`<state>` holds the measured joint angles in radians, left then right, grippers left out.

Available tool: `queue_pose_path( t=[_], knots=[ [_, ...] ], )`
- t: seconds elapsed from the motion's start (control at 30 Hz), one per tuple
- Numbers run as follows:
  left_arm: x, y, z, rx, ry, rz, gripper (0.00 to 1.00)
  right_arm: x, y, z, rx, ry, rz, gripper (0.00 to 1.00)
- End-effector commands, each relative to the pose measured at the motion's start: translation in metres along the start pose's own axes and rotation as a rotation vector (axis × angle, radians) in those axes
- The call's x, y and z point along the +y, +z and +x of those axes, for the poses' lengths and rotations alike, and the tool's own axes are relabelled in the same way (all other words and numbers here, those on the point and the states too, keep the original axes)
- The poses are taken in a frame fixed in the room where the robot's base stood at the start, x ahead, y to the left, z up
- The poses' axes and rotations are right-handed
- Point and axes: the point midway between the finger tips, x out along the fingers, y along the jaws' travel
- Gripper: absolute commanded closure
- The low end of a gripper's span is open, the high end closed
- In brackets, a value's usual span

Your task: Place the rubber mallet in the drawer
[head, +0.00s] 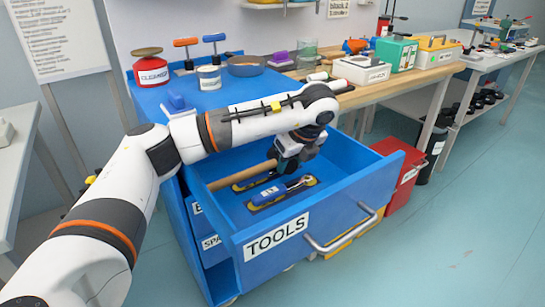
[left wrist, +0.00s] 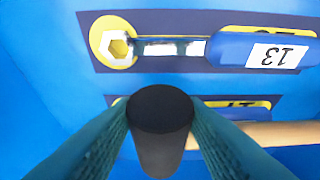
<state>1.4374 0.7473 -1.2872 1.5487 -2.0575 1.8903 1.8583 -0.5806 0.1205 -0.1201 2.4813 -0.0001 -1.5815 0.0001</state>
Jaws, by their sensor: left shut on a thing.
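The rubber mallet has a black head (left wrist: 160,108) and a pale wooden handle (head: 238,177). My left gripper (head: 287,150) is shut on it, with the black head between the teal fingers in the left wrist view. The handle (left wrist: 285,133) runs off to the right there. The mallet is over the inside of the open blue drawer (head: 335,205), labelled TOOLS. Below it is a dark inlay strip with a yellow outline (left wrist: 262,104), partly hidden by the mallet. I cannot tell whether the mallet touches the drawer floor. My right gripper is not in view.
A blue-handled wrench (head: 283,191) marked 13 lies in its own inlay in the drawer, beside the mallet. The drawer's front wall and handle (head: 342,232) stand toward me. The cabinet top (head: 222,98) holds cans and a bowl. A red bin (head: 405,170) stands at right.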

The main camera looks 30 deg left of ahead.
Motion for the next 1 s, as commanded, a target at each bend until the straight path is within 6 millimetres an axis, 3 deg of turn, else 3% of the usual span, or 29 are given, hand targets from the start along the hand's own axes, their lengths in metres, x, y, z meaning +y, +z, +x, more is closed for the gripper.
queue_pose_path(
  t=[0.03,0.13,0.37,0.6,0.73,0.97,1.0],
  knots=[
    [-0.001,0.004,0.012,0.0,-0.001,0.0,0.98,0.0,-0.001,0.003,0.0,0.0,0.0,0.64],
    [0.0,-0.018,0.015,0.002,0.0,-0.007,1.0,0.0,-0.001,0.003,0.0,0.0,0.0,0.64],
    [0.0,-0.037,0.023,0.001,0.002,-0.002,1.0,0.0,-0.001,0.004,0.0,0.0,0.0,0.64],
    [0.0,-0.074,0.038,0.002,0.0,-0.005,1.0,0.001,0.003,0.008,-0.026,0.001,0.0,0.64],
    [0.0,-0.067,0.048,0.001,0.001,0.001,1.0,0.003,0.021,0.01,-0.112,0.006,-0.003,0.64],
    [0.0,-0.067,0.048,0.001,0.001,0.001,1.0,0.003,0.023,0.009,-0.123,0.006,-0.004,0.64],
    [0.0,-0.066,0.049,0.0,0.0,0.001,0.57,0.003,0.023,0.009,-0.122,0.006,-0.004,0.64]
  ],
)
